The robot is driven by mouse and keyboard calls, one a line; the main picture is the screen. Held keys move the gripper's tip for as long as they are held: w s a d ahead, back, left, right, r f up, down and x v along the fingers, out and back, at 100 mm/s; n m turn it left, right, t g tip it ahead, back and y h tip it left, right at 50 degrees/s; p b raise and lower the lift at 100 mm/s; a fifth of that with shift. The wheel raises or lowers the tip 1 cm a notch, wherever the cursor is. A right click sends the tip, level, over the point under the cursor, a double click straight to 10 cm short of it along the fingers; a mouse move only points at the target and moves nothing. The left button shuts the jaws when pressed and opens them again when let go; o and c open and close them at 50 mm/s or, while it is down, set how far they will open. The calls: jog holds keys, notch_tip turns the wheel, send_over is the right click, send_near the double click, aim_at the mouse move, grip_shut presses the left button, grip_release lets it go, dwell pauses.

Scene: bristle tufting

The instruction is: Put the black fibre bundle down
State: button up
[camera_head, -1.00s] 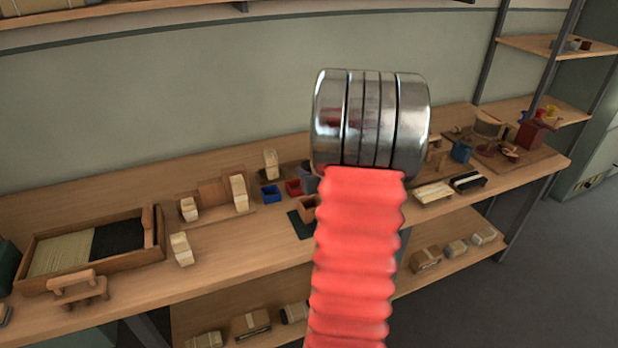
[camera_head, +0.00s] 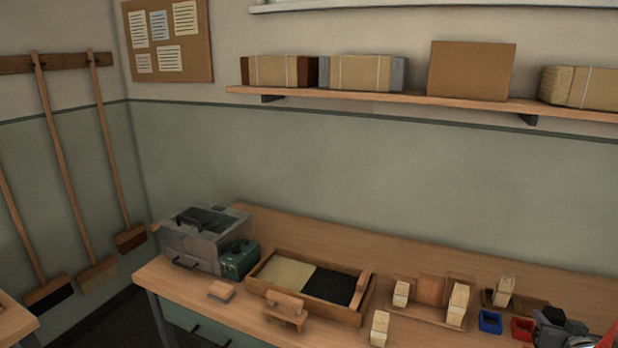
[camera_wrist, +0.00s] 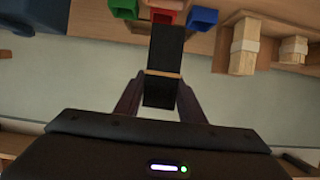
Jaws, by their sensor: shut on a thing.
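The black fibre bundle (camera_wrist: 165,48) shows in the wrist view as a dark upright block with a thin tan band around it. My gripper (camera_wrist: 162,88) is shut on it, with one finger on each side near its lower end in the picture. The bundle's far end reaches over the wooden bench near the small bins. I cannot tell its height above the bench. The wooden tray (camera_head: 364,293) there holds pale fibre (camera_head: 285,272) on the left and black fibre (camera_head: 330,286) on the right.
A blue bin (camera_head: 490,322) and a red bin (camera_head: 522,329) stand on the bench. Wooden blocks with pale bundles (camera_head: 458,304) stand left of them. A small wooden stand (camera_head: 285,309) is before the tray. A grey machine (camera_head: 196,243) sits at the bench's left end.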

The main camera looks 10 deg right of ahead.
jog(key=w+a+r+n+t+y, duration=0.1)
jog(key=w+a+y, duration=0.1)
jog(key=w+a, duration=0.7)
jog(key=w+a+n+y, duration=0.15)
jog(key=w+a, duration=0.45)
jog(key=a, duration=0.6)
jog(key=w+a+n+y, duration=0.2)
jog(key=a+n+y, duration=0.1)
jog(key=a, duration=2.5)
jog(key=shift+w+a+f+t, duration=0.15)
jog(key=shift+w+a+t, duration=0.1)
jog(key=shift+t, duration=0.15)
jog(key=shift+n, duration=0.25)
jog(key=s+f, duration=0.5)
jog(key=f, duration=0.1)
jog(key=shift+f, duration=0.15)
jog(key=shift+a, duration=0.1)
